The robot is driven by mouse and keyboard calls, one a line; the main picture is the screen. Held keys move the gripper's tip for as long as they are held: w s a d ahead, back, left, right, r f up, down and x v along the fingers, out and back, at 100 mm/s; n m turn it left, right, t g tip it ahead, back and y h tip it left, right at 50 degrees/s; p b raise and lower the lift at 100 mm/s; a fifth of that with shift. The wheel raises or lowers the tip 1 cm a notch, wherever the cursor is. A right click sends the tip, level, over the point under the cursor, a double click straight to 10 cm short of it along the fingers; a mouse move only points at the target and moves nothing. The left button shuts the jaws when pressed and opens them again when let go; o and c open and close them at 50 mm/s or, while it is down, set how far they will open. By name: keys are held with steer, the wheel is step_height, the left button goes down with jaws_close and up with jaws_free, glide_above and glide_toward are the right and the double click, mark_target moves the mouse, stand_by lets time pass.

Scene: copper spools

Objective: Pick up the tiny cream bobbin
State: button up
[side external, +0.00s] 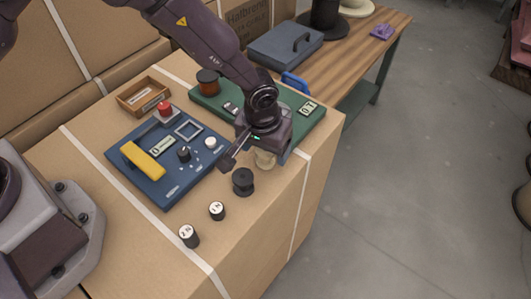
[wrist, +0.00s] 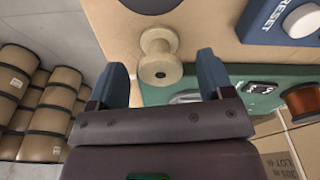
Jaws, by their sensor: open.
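The tiny cream bobbin (side external: 264,159) stands on the cardboard box top near its right edge, partly hidden under my gripper (side external: 256,158) in the side view. In the wrist view the cream bobbin (wrist: 159,58) shows its round flange with a dark centre hole. It appears between the two blue-grey fingers of my gripper (wrist: 160,64), with a gap on each side. My gripper is open and holds nothing. I cannot tell exactly how far the fingertips are above or around it.
A black spool (side external: 243,181) stands just in front of the bobbin. Two small labelled weights (side external: 217,210) stand nearer the front. A blue control panel (side external: 168,158) lies left. A green board (side external: 310,125) with a copper spool (side external: 208,82) lies behind. The box edge is close on the right.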

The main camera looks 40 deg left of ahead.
steer(key=shift+w+f, duration=0.1)
steer(key=shift+f, duration=0.55)
steer(key=c, duration=1)
steer(key=shift+r, duration=0.1)
